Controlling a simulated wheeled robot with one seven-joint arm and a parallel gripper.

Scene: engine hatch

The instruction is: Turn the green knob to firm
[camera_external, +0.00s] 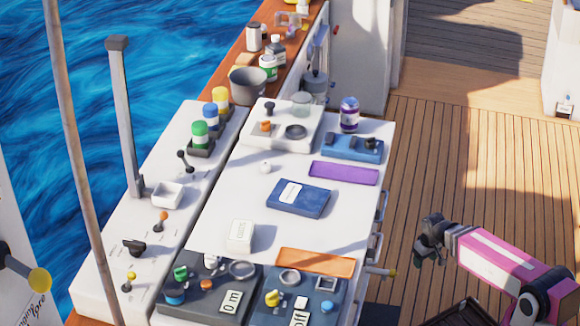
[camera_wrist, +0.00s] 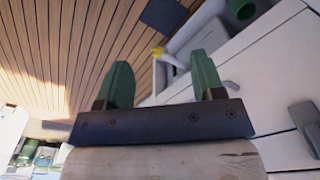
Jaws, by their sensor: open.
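The green knob (camera_external: 180,272) sits on a dark panel (camera_external: 205,300) at the near end of the white counter in the external view. Any lettering beside it is too small to read. My gripper (camera_external: 428,240) is at the right, over the wooden deck, well apart from the counter and the knob. In the wrist view my gripper (camera_wrist: 161,78) shows two green fingers spread apart with nothing between them. I cannot identify the green knob in the wrist view.
A second panel (camera_external: 300,303) with a yellow knob (camera_external: 272,298) lies right of the dark panel. A blue book (camera_external: 299,197) and white box (camera_external: 240,235) lie on the counter. The deck (camera_external: 440,150) is mostly clear.

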